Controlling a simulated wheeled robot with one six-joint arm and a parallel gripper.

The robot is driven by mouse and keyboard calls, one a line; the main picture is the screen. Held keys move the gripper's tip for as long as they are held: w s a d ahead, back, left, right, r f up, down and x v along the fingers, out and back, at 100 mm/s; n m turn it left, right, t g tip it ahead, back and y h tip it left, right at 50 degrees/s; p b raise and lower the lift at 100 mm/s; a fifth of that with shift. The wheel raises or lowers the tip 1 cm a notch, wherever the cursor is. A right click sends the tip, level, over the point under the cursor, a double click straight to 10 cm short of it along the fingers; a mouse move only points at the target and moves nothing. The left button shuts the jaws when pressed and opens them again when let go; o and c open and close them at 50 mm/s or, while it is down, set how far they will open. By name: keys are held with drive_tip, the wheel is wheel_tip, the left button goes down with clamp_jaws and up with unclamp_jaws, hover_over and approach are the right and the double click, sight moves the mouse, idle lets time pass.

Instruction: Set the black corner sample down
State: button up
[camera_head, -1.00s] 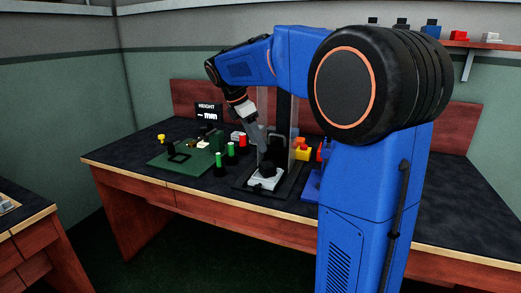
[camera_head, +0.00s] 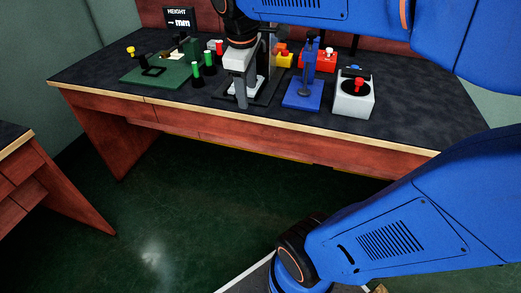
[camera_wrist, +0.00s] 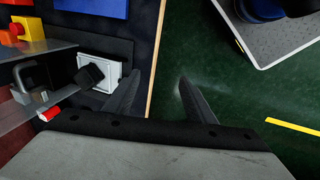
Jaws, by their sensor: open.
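My gripper (camera_head: 241,103) is above the front part of the bench, pointing down in front of a dark-based fixture. In the wrist view its two fingers (camera_wrist: 160,98) are apart with nothing between them; bench edge and green floor show there. A small black block (camera_wrist: 90,75) sits at a white plate (camera_wrist: 111,74) of the fixture, left of the fingers and apart from them. It may be the black corner sample; its exact shape is unclear. In the head view my gripper partly hides the white plate, and I cannot make out the block.
A green fixture (camera_head: 165,76) with a yellow knob, green-capped posts (camera_head: 209,60) and a height display (camera_head: 180,19) stand left. A blue press (camera_head: 302,95) and a grey box (camera_head: 353,103) with a red knob stand right. A transparent panel (camera_wrist: 40,82) stands beside the block.

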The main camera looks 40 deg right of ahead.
drive_tip(key=s+a+f+m+t+y, duration=0.1)
drive_tip(key=s+a+f+m, duration=0.1)
drive_tip(key=s+f+m, duration=0.2)
drive_tip(key=s+a+f+m+t, duration=0.1)
drive_tip(key=s+a+f+m, duration=0.1)
drive_tip(key=s+f, duration=0.4)
drive_tip(key=s+m, duration=0.1)
drive_tip(key=s, duration=0.1)
drive_tip(key=shift+s+a+m+y, duration=0.3)
drive_tip(key=shift+s+m+y, duration=0.05)
drive_tip(key=shift+m+y, duration=0.05)
